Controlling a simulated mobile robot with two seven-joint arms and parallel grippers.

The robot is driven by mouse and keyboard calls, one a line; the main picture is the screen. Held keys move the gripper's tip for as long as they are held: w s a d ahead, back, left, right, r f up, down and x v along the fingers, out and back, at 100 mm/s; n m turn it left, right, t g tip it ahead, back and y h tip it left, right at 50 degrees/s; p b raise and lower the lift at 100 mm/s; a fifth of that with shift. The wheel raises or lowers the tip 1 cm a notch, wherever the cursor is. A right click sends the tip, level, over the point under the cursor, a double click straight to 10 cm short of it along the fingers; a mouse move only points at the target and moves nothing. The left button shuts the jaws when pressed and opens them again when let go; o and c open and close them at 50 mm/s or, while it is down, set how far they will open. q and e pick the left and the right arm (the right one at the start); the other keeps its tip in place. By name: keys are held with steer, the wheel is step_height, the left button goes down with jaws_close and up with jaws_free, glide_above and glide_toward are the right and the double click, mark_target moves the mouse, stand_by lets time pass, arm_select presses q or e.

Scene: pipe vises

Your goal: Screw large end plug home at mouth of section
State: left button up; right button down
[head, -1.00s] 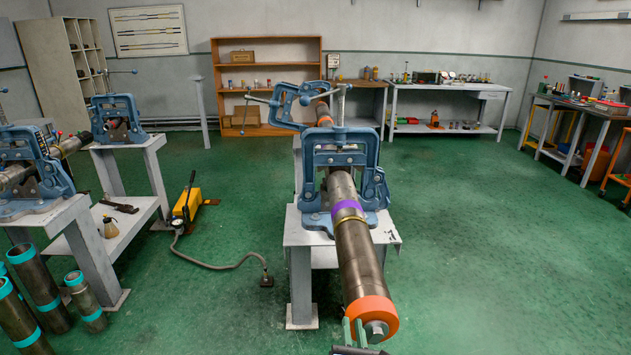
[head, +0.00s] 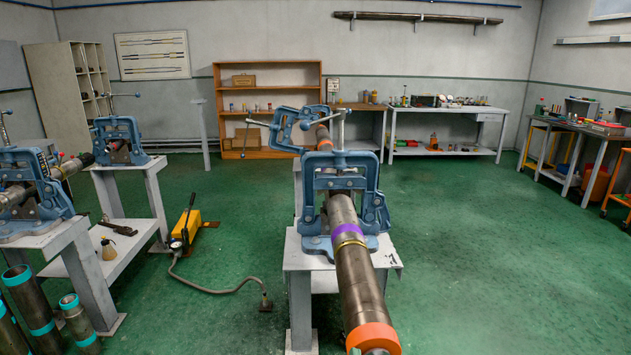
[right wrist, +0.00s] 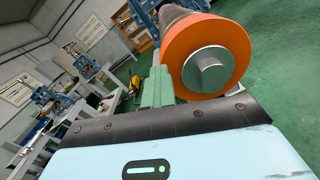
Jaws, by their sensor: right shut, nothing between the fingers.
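The large end plug (right wrist: 208,70), with an orange body and a steel boss in its middle, sits at the near mouth of the long steel section. In the head view, the orange (head: 373,336) is at the bottom edge, its lower part cut off. The section (head: 358,280) runs back through a blue vise (head: 346,184). My right gripper (right wrist: 158,88) is shut and empty. Its green fingers stand beside the plug's left side in the right wrist view; whether they touch it I cannot tell. My left gripper is not in view.
A second bench with blue vises (head: 118,141) stands at the left. Pipes with turquoise bands (head: 35,305) stand at lower left. A yellow hand pump (head: 187,226) and its hose lie on the floor. The green floor (head: 490,270) at the right is clear.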

steer(key=m, duration=0.1)
steer(key=r+m, duration=0.1)
steer(key=m, duration=0.1)
steer(key=shift+s+d+r+m, duration=0.1)
steer(key=shift+s+d+m, duration=0.1)
steer(key=shift+d+m, duration=0.15)
steer(key=d+m, duration=0.1)
steer(key=m, duration=0.1)
steer(key=d+r+m, duration=0.1)
steer(key=m, duration=0.1)
steer(key=shift+w+d+m, duration=0.1)
steer(key=shift+d+m, duration=0.2)
steer(key=shift+m, duration=0.05)
